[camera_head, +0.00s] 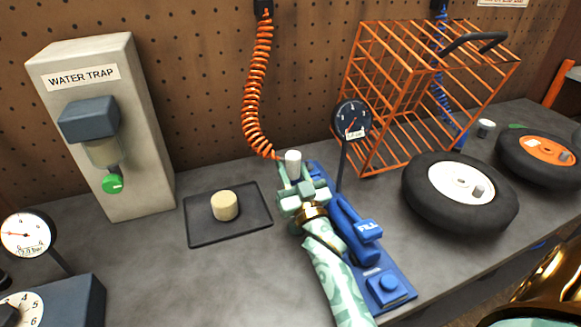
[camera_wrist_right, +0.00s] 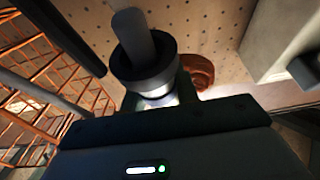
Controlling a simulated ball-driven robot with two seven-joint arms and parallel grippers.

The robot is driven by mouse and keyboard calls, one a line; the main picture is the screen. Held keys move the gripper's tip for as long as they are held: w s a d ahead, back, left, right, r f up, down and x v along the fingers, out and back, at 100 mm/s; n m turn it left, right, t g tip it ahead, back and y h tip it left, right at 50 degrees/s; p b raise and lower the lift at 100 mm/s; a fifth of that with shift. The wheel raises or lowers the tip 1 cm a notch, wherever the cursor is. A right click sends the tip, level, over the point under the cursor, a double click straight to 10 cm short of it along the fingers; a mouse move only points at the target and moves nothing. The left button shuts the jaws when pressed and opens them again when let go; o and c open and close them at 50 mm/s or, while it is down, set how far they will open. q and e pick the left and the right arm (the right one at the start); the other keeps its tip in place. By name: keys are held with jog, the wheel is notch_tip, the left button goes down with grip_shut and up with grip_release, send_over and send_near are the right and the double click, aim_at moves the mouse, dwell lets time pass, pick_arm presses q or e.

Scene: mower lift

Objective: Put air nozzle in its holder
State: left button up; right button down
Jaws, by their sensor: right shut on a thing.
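The air nozzle (camera_head: 293,162) shows as a pale grey cylinder at the end of the orange coiled hose (camera_head: 257,85) in the head view. My right gripper (camera_head: 296,184) is shut on it, in front of the blue fill station (camera_head: 360,228). In the right wrist view the nozzle (camera_wrist_right: 143,62) is a dark ringed cylinder standing up between the fingers. Its lower part is hidden by the gripper. I cannot tell which part is its holder; the gripper and arm cover part of the blue station. My left gripper is not in view.
An orange wire cage (camera_head: 385,95) stands behind the gauge (camera_head: 351,119). A black-tyred wheel (camera_head: 425,190) lies to the right. A dark tray (camera_head: 200,231) with a tan cylinder (camera_head: 225,206) lies left of my gripper. The water trap (camera_head: 150,130) stands back left.

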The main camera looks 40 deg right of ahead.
jog(key=shift+f, duration=0.15)
jog(key=c, duration=1.3)
grip_release()
jog(key=shift+c, duration=0.2)
